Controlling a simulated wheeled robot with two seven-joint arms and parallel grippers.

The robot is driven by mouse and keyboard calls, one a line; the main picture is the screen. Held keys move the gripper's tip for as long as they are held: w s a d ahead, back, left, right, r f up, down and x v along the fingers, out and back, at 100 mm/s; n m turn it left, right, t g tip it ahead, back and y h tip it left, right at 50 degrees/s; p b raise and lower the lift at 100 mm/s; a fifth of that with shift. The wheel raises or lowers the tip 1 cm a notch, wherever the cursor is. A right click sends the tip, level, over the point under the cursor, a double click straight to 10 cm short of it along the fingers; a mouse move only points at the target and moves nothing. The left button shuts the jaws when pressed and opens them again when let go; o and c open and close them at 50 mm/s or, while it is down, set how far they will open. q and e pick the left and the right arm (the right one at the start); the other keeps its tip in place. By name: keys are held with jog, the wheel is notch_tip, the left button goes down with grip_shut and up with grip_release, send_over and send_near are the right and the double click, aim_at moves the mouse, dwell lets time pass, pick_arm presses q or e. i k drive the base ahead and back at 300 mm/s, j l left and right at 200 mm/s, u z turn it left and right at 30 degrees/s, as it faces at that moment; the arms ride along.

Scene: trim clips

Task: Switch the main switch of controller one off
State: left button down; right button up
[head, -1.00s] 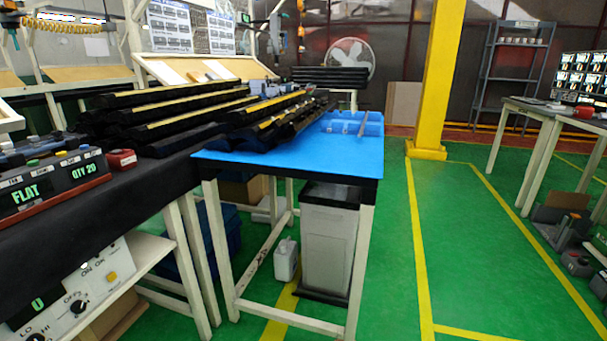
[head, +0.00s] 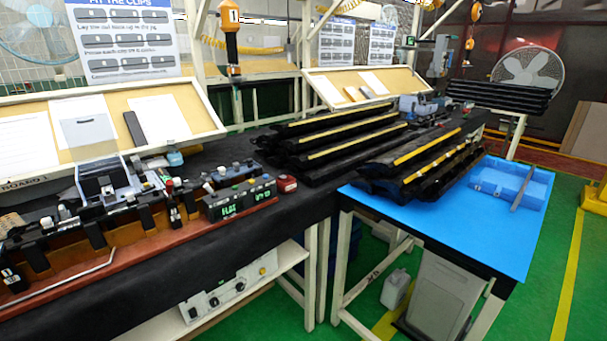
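A white controller box (head: 228,291) sits on the shelf under the black-covered bench, left of centre in the head view. Its front has dark knobs, a yellowish button near the right end and a small dark display near the left end. Its labels are too small to read, so I cannot tell if it is controller one or how its main switch is set. A black display unit (head: 240,200) with green characters stands on the bench above it. Neither of my grippers is in view.
A blue-topped table (head: 480,232) stands right of the bench, with black trim parts (head: 420,165) and a blue tray (head: 510,183). A jig with clips (head: 120,225) fills the bench's left part. A white jug (head: 396,288) and a grey bin (head: 445,295) are under the table.

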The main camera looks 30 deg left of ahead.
aim_at(192, 312)
jog(key=u, duration=1.7)
